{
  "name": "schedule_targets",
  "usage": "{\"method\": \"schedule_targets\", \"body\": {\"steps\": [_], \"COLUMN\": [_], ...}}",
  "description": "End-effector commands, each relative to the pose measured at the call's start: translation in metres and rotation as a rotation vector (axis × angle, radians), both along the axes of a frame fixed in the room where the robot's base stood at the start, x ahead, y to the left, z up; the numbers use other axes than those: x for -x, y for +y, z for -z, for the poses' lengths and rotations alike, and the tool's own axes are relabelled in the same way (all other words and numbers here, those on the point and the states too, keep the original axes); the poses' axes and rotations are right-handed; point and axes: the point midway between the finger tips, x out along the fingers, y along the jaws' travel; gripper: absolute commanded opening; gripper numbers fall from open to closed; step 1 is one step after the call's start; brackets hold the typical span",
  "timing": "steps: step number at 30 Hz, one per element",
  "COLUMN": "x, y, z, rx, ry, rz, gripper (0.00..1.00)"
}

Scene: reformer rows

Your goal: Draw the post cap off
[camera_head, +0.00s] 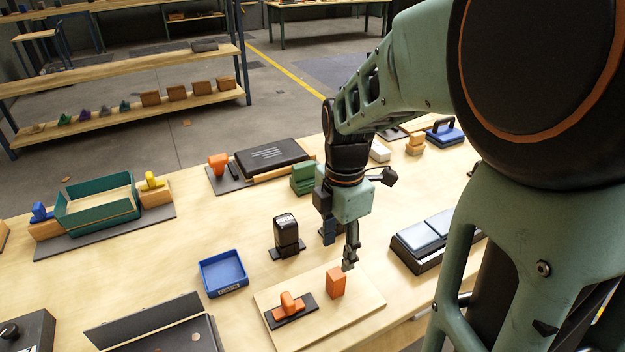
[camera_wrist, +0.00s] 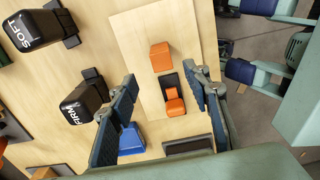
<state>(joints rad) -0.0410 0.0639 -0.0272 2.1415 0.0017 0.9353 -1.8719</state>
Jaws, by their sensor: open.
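A pale wooden board (camera_head: 355,308) lies near the table's front edge. On it an orange block (camera_head: 336,282) stands upright, and beside it an orange knobbed piece (camera_head: 290,303) sits on a dark base. I cannot tell for sure which orange part is the post cap. Both show in the wrist view, the block (camera_wrist: 160,57) and the knobbed piece (camera_wrist: 174,100). My gripper (camera_head: 338,255) is open, empty and pointing down just above the block. In the wrist view its fingers (camera_wrist: 161,73) are spread on either side of the orange pieces. A blue tray (camera_head: 222,288) marked CAPS stands left of the board.
A black stamp (camera_head: 286,232) marked FIRM stands behind the tray; a SOFT one (camera_wrist: 40,28) shows in the wrist view. A dark case with grey pads (camera_head: 425,258) lies right of the board. A green tray (camera_head: 75,222) is at the left. Bare table surrounds the blue tray.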

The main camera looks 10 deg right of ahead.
Motion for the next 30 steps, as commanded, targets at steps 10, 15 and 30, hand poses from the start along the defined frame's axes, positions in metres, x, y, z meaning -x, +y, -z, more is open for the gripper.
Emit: {"method": "schedule_targets", "body": {"steps": [10, 15, 30], "x": [0.002, 0.002, 0.001], "y": [0.000, 0.000, 0.000], "z": [0.052, 0.081, 0.106], "rx": [0.000, 0.001, 0.001], "ry": [0.007, 0.006, 0.001], "rz": [-0.002, 0.000, -0.001], "gripper": [0.44, 0.44, 0.44]}}
